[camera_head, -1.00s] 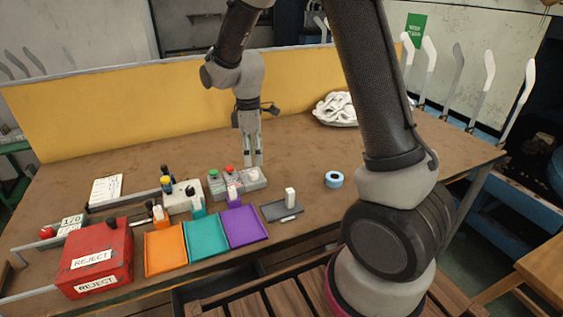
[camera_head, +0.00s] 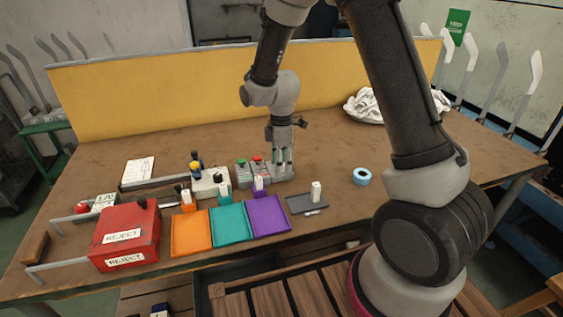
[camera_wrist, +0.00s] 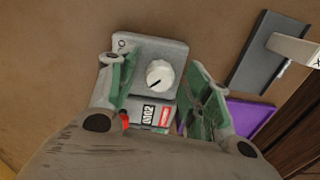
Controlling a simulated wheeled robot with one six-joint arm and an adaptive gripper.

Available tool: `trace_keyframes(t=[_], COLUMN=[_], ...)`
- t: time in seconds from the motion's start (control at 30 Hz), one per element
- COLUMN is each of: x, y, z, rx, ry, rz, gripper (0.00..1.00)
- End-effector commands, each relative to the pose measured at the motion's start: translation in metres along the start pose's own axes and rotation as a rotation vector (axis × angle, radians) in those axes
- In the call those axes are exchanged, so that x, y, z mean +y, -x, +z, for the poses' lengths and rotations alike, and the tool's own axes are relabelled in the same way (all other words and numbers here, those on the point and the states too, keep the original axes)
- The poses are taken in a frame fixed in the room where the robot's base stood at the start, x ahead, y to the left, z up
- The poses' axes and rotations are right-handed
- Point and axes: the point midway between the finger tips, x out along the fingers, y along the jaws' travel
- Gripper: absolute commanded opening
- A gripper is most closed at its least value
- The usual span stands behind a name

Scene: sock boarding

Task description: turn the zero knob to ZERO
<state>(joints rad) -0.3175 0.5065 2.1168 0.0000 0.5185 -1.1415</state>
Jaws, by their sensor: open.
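The zero knob (camera_wrist: 159,74) is a round white dial on a grey box (camera_wrist: 131,44) in the wrist view. A dark pointer mark shows on its lower left face; the lettering around it cannot be read. My gripper (camera_wrist: 165,78) is open, with one green-padded finger on each side of the knob and visible gaps to it. In the head view my gripper (camera_head: 281,162) points down over the rightmost grey box (camera_head: 283,174) of the row. The knob itself is hidden there behind the fingers. Whether the fingertips are at knob height cannot be told.
Boxes with a green button (camera_head: 241,162) and a red button (camera_head: 258,159) stand close at the left. Orange (camera_head: 191,247), teal (camera_head: 231,235) and purple (camera_head: 269,229) trays lie in front. A dark plate (camera_head: 300,204) lies at front right, beyond it blue tape (camera_head: 362,176).

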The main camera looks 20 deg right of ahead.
Motion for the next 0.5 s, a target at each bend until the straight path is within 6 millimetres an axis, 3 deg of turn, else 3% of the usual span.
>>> trace_keyframes(t=[0.13,0.37,0.5], x=[0.0,0.0001,0.0001], y=[0.0002,0.0004,0.0005], z=[0.0,0.0,0.0], rx=[0.0,0.0,0.0], ry=[0.0,0.0,-0.002], rz=[0.0,0.0,0.0], gripper=[0.47,0.06,0.04])
